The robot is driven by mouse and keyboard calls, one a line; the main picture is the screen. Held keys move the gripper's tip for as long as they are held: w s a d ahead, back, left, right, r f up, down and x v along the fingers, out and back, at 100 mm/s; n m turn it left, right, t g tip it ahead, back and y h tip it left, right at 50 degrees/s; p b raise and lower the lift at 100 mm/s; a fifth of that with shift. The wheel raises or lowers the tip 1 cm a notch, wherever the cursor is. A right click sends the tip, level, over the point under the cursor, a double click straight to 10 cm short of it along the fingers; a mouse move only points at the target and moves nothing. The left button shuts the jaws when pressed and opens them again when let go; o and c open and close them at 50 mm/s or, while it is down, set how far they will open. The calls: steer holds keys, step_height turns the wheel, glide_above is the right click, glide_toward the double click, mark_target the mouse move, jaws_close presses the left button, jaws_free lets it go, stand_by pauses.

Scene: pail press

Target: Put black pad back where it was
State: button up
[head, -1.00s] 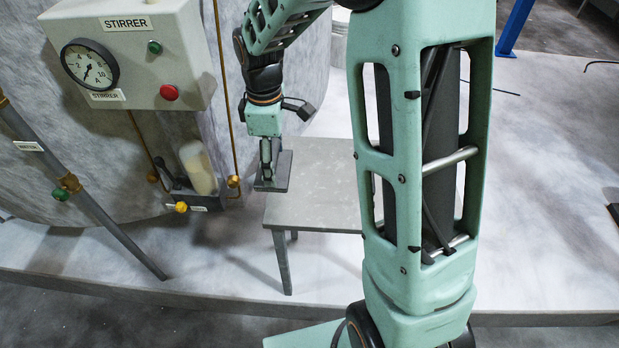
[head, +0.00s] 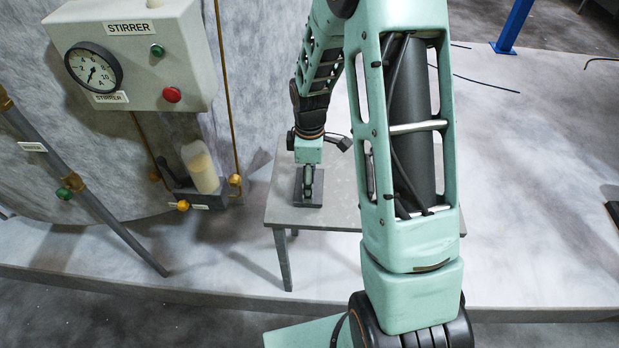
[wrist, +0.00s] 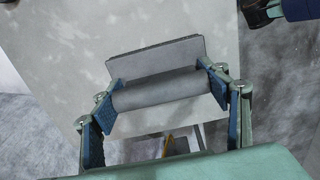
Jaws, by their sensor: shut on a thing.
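The black pad (head: 299,198) is a dark flat plate over the left part of a small grey table (head: 340,215). Whether it touches the table top or hovers just above it I cannot tell. In the wrist view the pad (wrist: 155,58) carries a grey cylindrical handle (wrist: 165,91). My gripper (head: 309,180) points down above the pad. In the wrist view the gripper (wrist: 163,88) has a blue-padded finger at each end of the handle, shut on it.
A stirrer box (head: 135,60) with gauge and buttons hangs at upper left. Below it a bracket holds a cream-filled clear cylinder (head: 201,168). A grey slanted pipe (head: 105,220) stands at far left. Bare table top shows around the pad, and open floor lies to the right.

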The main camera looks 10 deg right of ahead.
steer(key=shift+f, duration=0.2)
steer(key=o, duration=1.1)
steer(key=shift+r, duration=0.1)
steer(key=shift+r, duration=0.1)
step_height(320, 180, up, 12)
steer(key=shift+r, duration=0.1)
